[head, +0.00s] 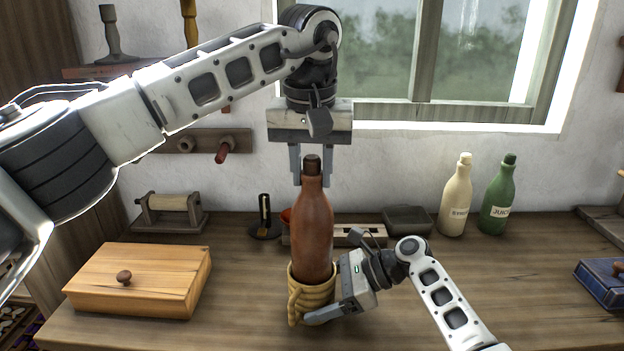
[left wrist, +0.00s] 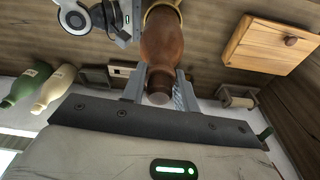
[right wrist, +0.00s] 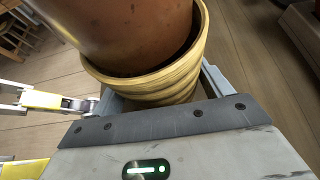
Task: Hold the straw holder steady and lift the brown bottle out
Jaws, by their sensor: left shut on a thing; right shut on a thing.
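The brown bottle (head: 313,232) stands upright with its lower part inside the straw holder (head: 297,297), a woven tan cup on the table. My left gripper (head: 312,182) comes from above and is shut on the bottle's neck. In the left wrist view the fingers lie on either side of the neck of the bottle (left wrist: 163,50). My right gripper (head: 322,312) is low at the right and front of the holder and is shut on it. In the right wrist view the holder's rim (right wrist: 150,85) surrounds the bottle (right wrist: 125,30); the bottle's base is hidden inside.
A wooden box (head: 140,280) with a knob stands at left. A cream bottle (head: 455,200) and a green bottle (head: 497,198) stand back right. Behind the holder are a dark stone-like block (head: 407,219) and small items. The table right of my right arm is mostly clear.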

